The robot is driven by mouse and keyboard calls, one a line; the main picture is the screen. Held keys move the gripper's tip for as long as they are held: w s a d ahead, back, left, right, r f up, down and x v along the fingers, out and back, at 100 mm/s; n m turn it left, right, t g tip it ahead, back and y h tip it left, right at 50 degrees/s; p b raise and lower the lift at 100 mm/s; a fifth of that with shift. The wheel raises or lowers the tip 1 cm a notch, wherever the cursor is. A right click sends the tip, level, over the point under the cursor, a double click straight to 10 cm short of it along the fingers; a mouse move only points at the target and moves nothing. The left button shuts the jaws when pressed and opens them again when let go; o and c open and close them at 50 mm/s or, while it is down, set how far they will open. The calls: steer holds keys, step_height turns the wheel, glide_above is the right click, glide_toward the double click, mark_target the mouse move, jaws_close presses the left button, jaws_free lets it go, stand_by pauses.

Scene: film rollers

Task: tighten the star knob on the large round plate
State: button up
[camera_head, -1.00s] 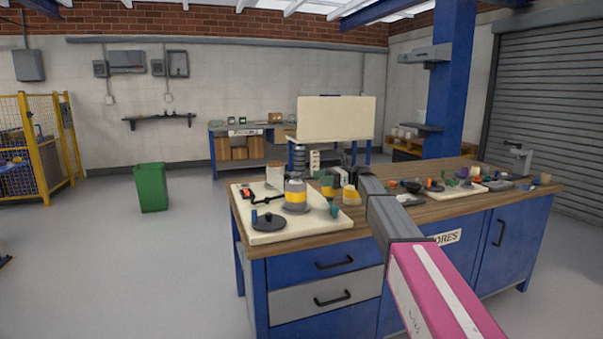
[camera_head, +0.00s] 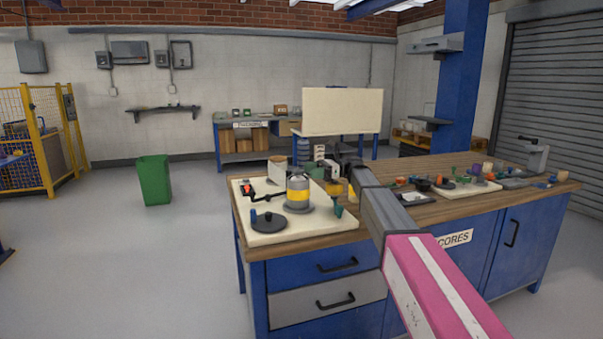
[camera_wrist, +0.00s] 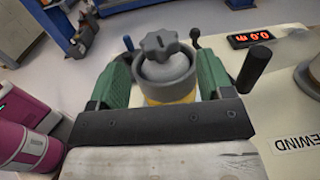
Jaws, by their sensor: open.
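In the wrist view, a dark grey star knob (camera_wrist: 166,46) sits on a grey domed collar above a yellow body (camera_wrist: 168,93). My gripper (camera_wrist: 167,62) is open, its green fingers on either side of the collar and knob with gaps showing. In the head view, a large dark round plate (camera_head: 269,224) lies at the front of the cream board, with a small raised centre and a blue peg (camera_head: 253,215); I cannot tell the shape of the centre. Behind it stands a yellow and grey cylinder (camera_head: 298,195).
The cream board (camera_head: 300,229) sits on the left of the wooden bench (camera_head: 430,205). A red digital display (camera_wrist: 250,38), a dark upright handle (camera_wrist: 254,68) and a REWIND label (camera_wrist: 294,144) are near my gripper. Small parts crowd the bench's right.

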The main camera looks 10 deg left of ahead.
mark_target(301, 170)
steer(key=shift+x, duration=2.3)
steer(key=c, duration=0.9)
